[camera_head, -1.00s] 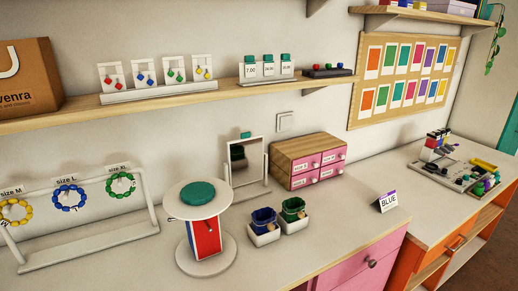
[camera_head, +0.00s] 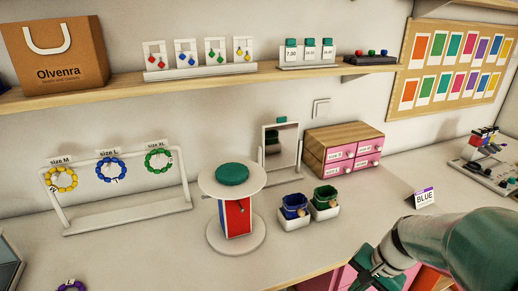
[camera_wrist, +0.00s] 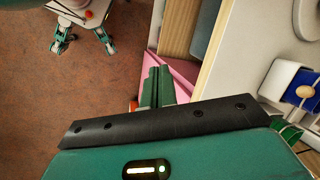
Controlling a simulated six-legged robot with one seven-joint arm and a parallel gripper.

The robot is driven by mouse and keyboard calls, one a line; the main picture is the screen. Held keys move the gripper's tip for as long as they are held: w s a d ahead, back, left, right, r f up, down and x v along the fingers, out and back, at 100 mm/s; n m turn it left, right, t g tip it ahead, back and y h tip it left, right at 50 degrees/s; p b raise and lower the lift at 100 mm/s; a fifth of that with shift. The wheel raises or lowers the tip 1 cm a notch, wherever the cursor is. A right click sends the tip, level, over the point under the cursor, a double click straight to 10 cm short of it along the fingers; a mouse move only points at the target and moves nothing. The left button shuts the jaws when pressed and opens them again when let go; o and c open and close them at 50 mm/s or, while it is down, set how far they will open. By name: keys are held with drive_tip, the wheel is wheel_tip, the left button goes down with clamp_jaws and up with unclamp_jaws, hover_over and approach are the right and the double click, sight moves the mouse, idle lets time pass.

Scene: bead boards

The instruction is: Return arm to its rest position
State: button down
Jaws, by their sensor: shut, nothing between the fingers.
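My arm reaches in from the right edge of the head view, and my gripper (camera_head: 372,268) is low in front of the counter's pink drawers. In the wrist view the gripper's two green fingers (camera_wrist: 157,88) stand side by side, shut with nothing between them. They point toward the pink drawer front (camera_wrist: 178,70) and the counter edge. The counter (camera_head: 180,245) lies behind and above the gripper in the head view. Part of the drawers is hidden behind my arm.
On the counter are a round white stand (camera_head: 236,240), white tubs with a blue pouch (camera_head: 294,206) and green pouch (camera_head: 326,196), a mirror (camera_head: 282,148), a drawer box (camera_head: 345,140), a BLUE card (camera_head: 424,198) and a bracelet rack (camera_head: 120,222). Brown floor (camera_wrist: 80,90) is open below.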

drive_tip(key=s+a+r+n+t+h, duration=0.1)
drive_tip(key=s+a+r+n+t, duration=0.1)
drive_tip(key=s+a+r+n, duration=0.2)
drive_tip(key=s+a+r+n+t+h, duration=0.2)
drive_tip(key=s+a+r+n, duration=0.1)
drive_tip(key=r, duration=0.7)
drive_tip(key=shift+s+a+r+n+h, duration=0.35)
drive_tip(key=shift+s+n, duration=0.1)
drive_tip(key=shift+n, duration=0.45)
